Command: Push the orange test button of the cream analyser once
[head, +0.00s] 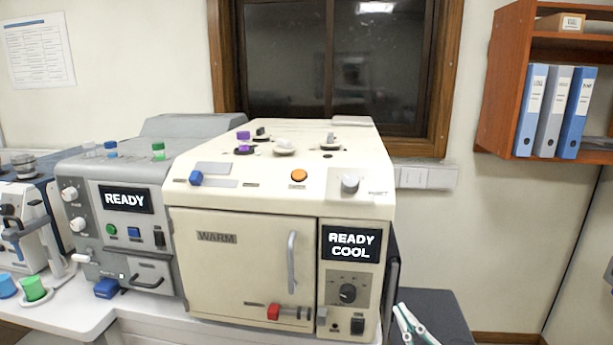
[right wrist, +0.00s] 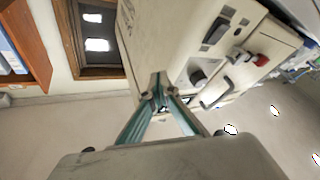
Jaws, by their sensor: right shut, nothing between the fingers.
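The cream analyser (head: 255,250) stands in the middle of the head view, with its door shut. Its orange test button (head: 299,175) is on the sloped upper panel, between a blue knob on the left and a silver knob on the right. The display (head: 350,244) reads READY COOL. My right gripper (head: 402,309) is low at the right, beside the analyser's lower right corner, apart from the button. In the right wrist view its teal fingers (right wrist: 159,84) meet at the tips, shut and empty, with the analyser (right wrist: 165,40) beyond. My left gripper is out of view.
A grey analyser (head: 115,225) showing READY stands close on the left. A red latch (head: 273,312) and a curved handle (head: 292,262) stick out of the cream door. Several purple, black and white fittings sit on its top. Shelves with binders (head: 551,110) hang at the right.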

